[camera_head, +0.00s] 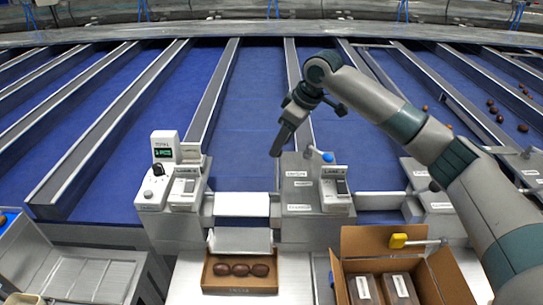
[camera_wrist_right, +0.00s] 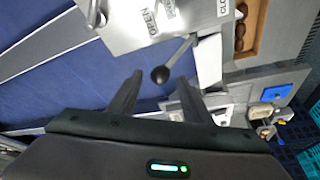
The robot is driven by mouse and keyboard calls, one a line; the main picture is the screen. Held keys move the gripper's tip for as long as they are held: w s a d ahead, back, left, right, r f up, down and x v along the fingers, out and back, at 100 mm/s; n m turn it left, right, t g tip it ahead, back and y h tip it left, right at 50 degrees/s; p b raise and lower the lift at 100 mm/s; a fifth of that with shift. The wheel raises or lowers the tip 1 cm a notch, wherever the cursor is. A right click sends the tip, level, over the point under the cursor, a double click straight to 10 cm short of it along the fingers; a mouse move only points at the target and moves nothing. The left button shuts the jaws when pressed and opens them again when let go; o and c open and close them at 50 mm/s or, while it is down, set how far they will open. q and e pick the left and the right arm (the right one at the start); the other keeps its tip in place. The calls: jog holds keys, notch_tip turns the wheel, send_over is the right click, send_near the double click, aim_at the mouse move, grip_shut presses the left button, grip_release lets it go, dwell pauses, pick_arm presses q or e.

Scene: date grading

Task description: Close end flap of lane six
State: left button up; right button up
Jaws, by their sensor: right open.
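My right gripper (camera_head: 278,150) hangs open over the blue lanes in the head view, its fingers pointing down to the left, near a grey lane-end housing (camera_head: 298,190) with small labels. In the right wrist view my open right gripper (camera_wrist_right: 158,95) has a lever with a black ball knob (camera_wrist_right: 160,75) just ahead of the gap between its fingers. The fingers are not closed on it. A grey plate (camera_wrist_right: 115,25) beside it reads OPEN, and a second label reads CLOS. A pale flap-like panel (camera_head: 241,205) spans the lane end left of the housing. My left gripper is not in view.
A shallow cardboard tray (camera_head: 240,290) with several dates stands in front of the lane ends. A control unit with a small screen (camera_head: 165,145) is at left. Dates (camera_head: 500,118) lie on the far-right lanes.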

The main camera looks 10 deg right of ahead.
jog(key=p+x, duration=0.2)
jog(key=x, duration=0.6)
jog(key=shift+f+p, duration=0.25)
jog(key=shift+p, duration=0.05)
jog(key=shift+a, duration=0.15)
grip_shut()
